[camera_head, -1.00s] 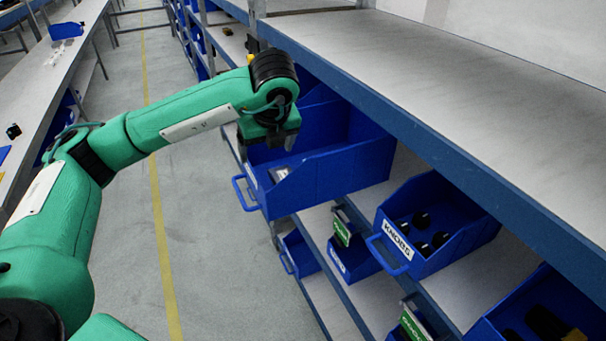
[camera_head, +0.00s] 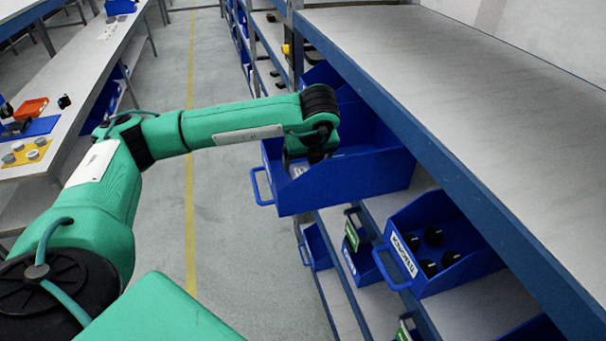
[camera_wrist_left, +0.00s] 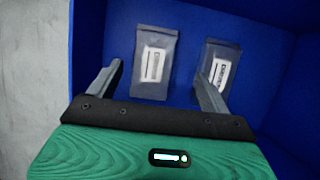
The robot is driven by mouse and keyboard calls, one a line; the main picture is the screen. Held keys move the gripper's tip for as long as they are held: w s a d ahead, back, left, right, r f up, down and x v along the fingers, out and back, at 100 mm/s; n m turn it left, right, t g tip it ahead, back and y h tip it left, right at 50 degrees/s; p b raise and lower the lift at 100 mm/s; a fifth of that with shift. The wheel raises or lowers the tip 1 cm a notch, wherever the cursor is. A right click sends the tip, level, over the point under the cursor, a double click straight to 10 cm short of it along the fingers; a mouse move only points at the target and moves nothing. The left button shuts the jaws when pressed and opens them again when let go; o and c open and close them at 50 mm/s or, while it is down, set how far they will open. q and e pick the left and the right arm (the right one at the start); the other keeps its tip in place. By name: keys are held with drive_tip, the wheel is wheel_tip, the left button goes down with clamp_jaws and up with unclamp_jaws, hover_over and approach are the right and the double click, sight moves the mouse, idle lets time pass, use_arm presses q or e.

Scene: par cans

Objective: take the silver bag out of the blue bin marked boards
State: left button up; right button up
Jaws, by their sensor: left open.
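The blue bin (camera_head: 345,183) sticks out from the shelf in the head view; I cannot read a "boards" mark on it. In the left wrist view, two grey-silver bags with white labels lie inside the bin (camera_wrist_left: 104,28). One silver bag (camera_wrist_left: 154,84) shows between my fingers, and the other silver bag (camera_wrist_left: 226,50) is partly hidden behind the right finger. My left gripper (camera_wrist_left: 158,72) is open and empty over the bags. In the head view my left gripper (camera_head: 300,160) points down into the bin, its fingertips partly hidden. My right gripper is out of view.
A shelf board (camera_head: 450,90) runs above the bins, close to my left wrist. A blue bin of black knobs (camera_head: 440,262) stands to the right. A workbench (camera_head: 75,130) is on the left, with clear floor (camera_head: 235,230) between.

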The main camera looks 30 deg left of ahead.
sight(300, 169)
use_arm(q)
drive_tip(key=f, duration=0.1)
drive_tip(key=a+f+p, duration=0.2)
drive_tip(key=shift+w+a+f, duration=0.2)
drive_tip(key=shift+w+f, duration=0.05)
drive_tip(key=shift+w, duration=0.1)
drive_tip(key=shift+w+a+f, duration=0.1)
drive_tip(key=shift+w+f, duration=0.05)
drive_tip(key=shift+f, duration=0.35)
drive_tip(key=shift+f, duration=0.1)
drive_tip(key=c, duration=1.1)
